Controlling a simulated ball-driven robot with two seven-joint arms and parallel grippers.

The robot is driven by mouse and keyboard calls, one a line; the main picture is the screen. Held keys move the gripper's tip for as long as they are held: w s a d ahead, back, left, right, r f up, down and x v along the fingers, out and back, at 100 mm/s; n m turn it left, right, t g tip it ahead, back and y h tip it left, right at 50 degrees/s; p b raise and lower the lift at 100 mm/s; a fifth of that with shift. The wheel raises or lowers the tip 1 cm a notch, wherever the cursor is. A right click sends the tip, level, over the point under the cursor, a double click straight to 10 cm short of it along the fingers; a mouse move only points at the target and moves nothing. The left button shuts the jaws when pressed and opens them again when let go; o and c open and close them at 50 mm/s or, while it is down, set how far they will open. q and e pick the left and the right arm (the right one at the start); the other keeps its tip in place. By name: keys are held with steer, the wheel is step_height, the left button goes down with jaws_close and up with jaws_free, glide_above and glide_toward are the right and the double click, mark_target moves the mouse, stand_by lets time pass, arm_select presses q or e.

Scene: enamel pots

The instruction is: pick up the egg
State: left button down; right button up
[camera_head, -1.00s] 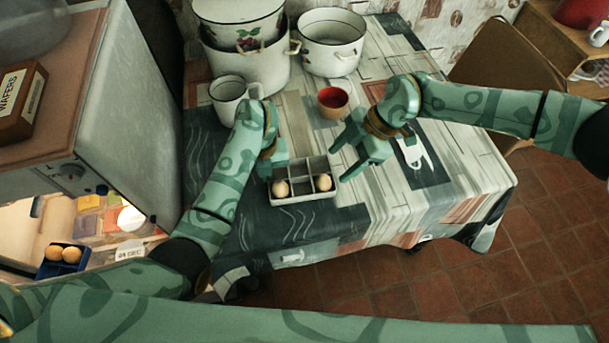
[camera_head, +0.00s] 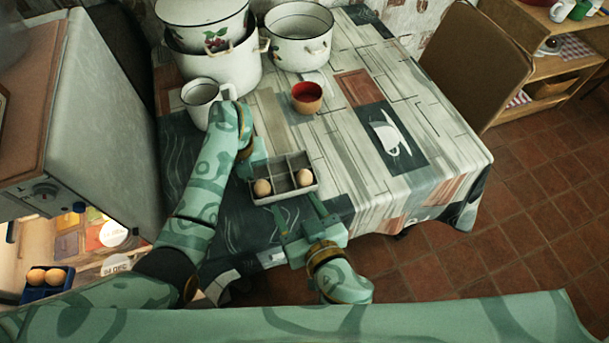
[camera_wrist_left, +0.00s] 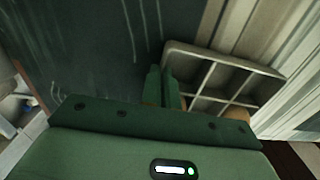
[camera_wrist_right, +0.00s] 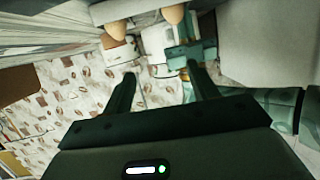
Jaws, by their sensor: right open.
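A grey divided egg tray (camera_head: 284,163) sits near the table's front edge with two brown eggs in its front compartments, a left egg (camera_head: 262,187) and a right egg (camera_head: 305,178). Both eggs show at the top of the right wrist view, the right egg (camera_wrist_right: 117,29) and the left egg (camera_wrist_right: 173,14). My right gripper (camera_head: 297,209) is open and empty just in front of the tray, its fingers pointing toward it. My left gripper (camera_head: 252,166) is at the tray's left side; in the left wrist view its close-set fingers (camera_wrist_left: 164,87) appear shut on the tray's wall.
A white mug (camera_head: 200,97) and a red-lined cup (camera_head: 306,97) stand behind the tray. Large enamel pots (camera_head: 300,38) are at the back. A blue holder (camera_head: 45,291) with two more eggs is in the open fridge at left. The table's right side is clear.

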steer(key=d+f+m+h, duration=0.1)
steer(key=d+f+h, duration=0.1)
steer(key=d, duration=0.2)
glide_toward(306, 178)
steer(key=w, duration=0.1)
steer(key=w+a, duration=0.1)
steer(key=w+f, duration=0.1)
steer(key=shift+a+g+h, duration=0.3)
steer(key=x, duration=0.5)
steer(key=shift+w+d+f, duration=0.1)
steer(key=shift+w+d, duration=0.15)
steer(key=shift+w, duration=0.2)
steer(key=c, duration=0.7)
